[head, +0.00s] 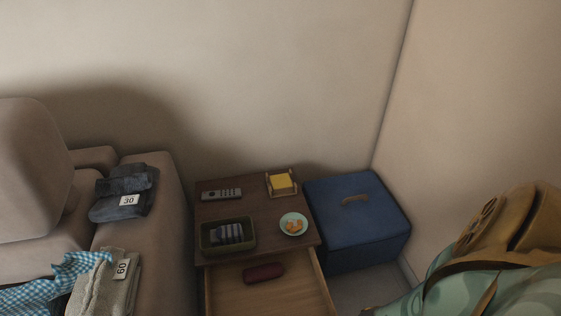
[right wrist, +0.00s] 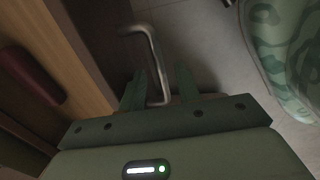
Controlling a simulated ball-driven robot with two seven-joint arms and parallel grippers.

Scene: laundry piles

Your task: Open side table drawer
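The brown wooden side table (head: 248,190) stands between the sofa and a blue box in the head view. Its drawer (head: 304,285) is pulled out, and a dark red case (head: 263,273) lies inside near the table body. In the right wrist view, the drawer front's metal bar handle (right wrist: 155,50) runs down toward my right gripper (right wrist: 160,82). The gripper's dark green fingers are spread, with the handle's lower end between them and gaps visible beside the bar. The dark red case (right wrist: 30,75) also shows at the left there. My left gripper is in neither view.
A remote (head: 221,194), a tray of dark items (head: 205,250), a yellow block in a holder and a plate (head: 293,224) are on the tabletop. The blue box (head: 355,218) stands right of the table. Green patterned fabric (head: 520,290) fills the lower right; sofa left.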

